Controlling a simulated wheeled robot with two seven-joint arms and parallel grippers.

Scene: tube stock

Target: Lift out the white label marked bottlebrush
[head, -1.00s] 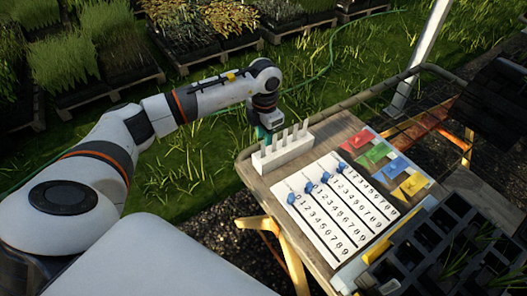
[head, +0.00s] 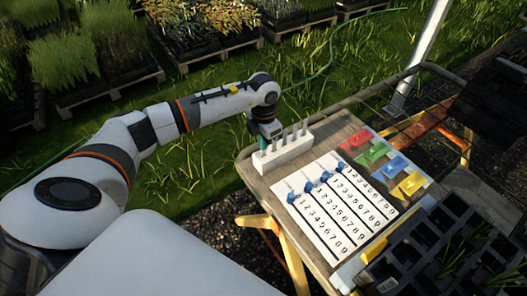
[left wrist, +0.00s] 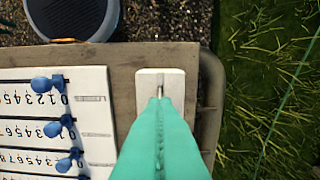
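A white block holder (head: 284,153) stands at the far left corner of the wooden table, with several thin pale labels (head: 297,133) upright in a row in it. Their lettering cannot be read. My left gripper (head: 265,142), with teal fingers, is low over the left end of that row. In the left wrist view the holder (left wrist: 174,77) lies under the fingers (left wrist: 160,99), which are close together at one thin label (left wrist: 161,89). Whether they clamp it cannot be told. The fingers hide most of the holder there. My right gripper is out of view.
White number strips (head: 324,216) with blue sliders lie beside the holder on the table (head: 262,182). Red (head: 357,139), green (head: 377,152), blue (head: 396,168) and yellow (head: 412,184) pieces lie further right. A black cell tray (head: 420,245) is at the near right.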

